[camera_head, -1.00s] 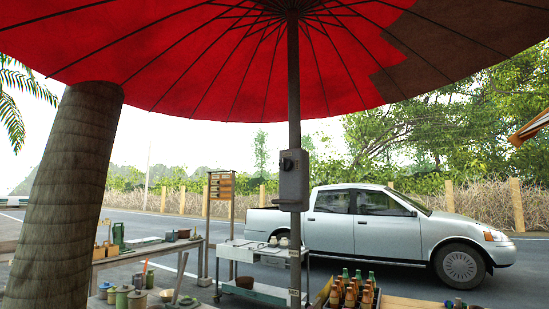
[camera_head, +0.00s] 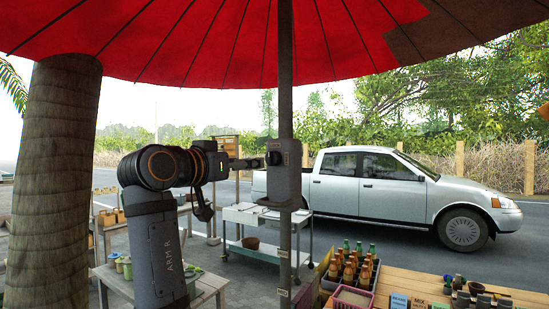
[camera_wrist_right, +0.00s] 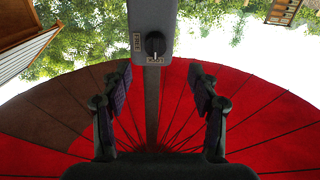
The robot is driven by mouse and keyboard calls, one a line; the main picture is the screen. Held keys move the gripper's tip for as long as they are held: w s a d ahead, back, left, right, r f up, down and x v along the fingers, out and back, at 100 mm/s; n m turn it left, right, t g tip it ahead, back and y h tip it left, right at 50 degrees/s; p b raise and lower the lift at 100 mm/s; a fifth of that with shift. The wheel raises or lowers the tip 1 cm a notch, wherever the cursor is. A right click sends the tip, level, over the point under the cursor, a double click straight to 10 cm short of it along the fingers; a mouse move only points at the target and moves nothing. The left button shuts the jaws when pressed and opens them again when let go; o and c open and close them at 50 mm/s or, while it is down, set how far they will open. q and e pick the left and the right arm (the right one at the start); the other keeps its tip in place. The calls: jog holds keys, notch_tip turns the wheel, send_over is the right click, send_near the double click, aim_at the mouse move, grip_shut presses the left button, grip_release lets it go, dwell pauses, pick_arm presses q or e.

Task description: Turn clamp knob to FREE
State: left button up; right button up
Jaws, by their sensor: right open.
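The clamp knob (camera_head: 274,158) is a round black knob on a grey clamp box (camera_head: 284,184) fixed to the umbrella pole (camera_head: 285,95). It also shows in the right wrist view (camera_wrist_right: 155,45), where the picture is upside down. In the head view my right gripper (camera_head: 250,162) is just left of the knob. My left gripper is not in view.
The red umbrella canopy (camera_head: 215,45) spreads overhead. A thick trunk (camera_head: 55,185) stands at left. A metal cart (camera_head: 245,217) is behind the pole. A crate of bottles (camera_head: 350,268) and a wooden table (camera_head: 445,285) are at lower right. A silver pickup (camera_head: 390,190) is parked behind.

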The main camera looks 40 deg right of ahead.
aim_at(271, 159)
jog(key=p+x, duration=0.1)
jog(key=x, duration=0.2)
jog(key=p+x, duration=0.2)
jog(key=x, duration=0.1)
jog(key=s+r+p+x, duration=0.1)
jog(key=p+x, duration=0.1)
jog(key=x, duration=0.2)
jog(key=shift+w+d+f+p, duration=0.1)
jog(key=shift+w+d+p, duration=0.05)
jog(key=shift+d+p, duration=0.15)
jog(key=shift+w+a, duration=0.1)
jog(key=shift+a, duration=0.05)
jog(key=c, duration=1.2)
jog(key=shift+f, duration=0.1)
jog(key=shift+m, duration=0.3)
